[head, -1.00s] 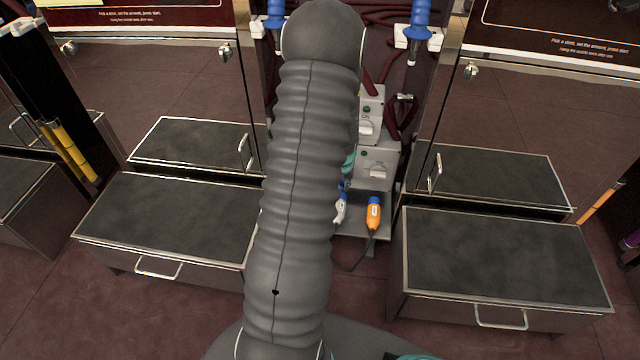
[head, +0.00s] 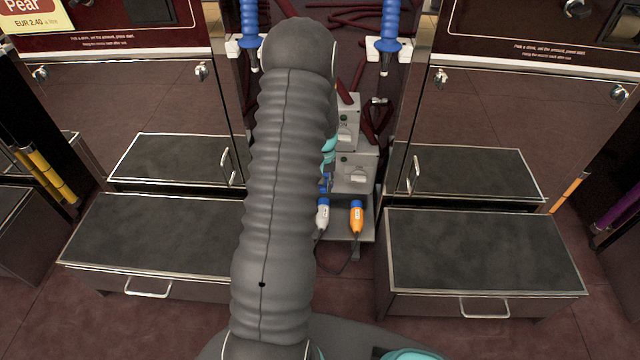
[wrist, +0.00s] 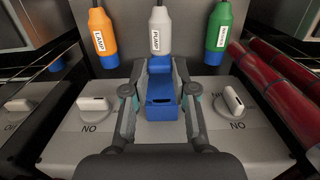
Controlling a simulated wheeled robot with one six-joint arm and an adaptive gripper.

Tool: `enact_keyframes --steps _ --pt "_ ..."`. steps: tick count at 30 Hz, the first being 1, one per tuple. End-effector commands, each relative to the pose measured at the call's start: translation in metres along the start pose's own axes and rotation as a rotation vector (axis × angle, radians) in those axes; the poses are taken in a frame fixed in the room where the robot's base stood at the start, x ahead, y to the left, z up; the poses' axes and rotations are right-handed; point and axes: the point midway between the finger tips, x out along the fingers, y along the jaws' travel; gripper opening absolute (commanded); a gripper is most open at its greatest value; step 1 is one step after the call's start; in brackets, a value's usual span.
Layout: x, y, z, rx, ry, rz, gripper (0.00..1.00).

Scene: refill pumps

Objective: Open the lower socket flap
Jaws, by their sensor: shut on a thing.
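In the wrist view a blue socket flap (wrist: 161,92) lies in the middle of a grey box. My gripper (wrist: 160,101) has one finger on each side of the flap and is shut on it. How far the flap is raised is hard to tell. In the head view my arm hides most of the gripper; teal parts of it (head: 329,151) show beside the lower grey switch box (head: 361,168). A bit of blue (head: 325,184) shows there too, partly hidden by my arm.
Plugs in orange (wrist: 103,33), white (wrist: 159,30) and green (wrist: 219,32) stand beyond the flap. A white switch knob is on each side, left (wrist: 95,102) and right (wrist: 233,100). Dark red hoses (wrist: 275,85) run at right. Two low drawers (head: 485,252) flank the gap.

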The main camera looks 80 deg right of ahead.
Motion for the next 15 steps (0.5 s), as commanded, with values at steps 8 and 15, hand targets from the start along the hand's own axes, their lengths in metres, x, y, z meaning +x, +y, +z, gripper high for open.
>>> enact_keyframes --steps 8,15 --pt "-0.0027 -0.0014 -0.0047 0.001 0.014 -0.001 0.39" --pt "-0.0014 0.0006 -0.0024 0.003 0.008 -0.001 0.52"
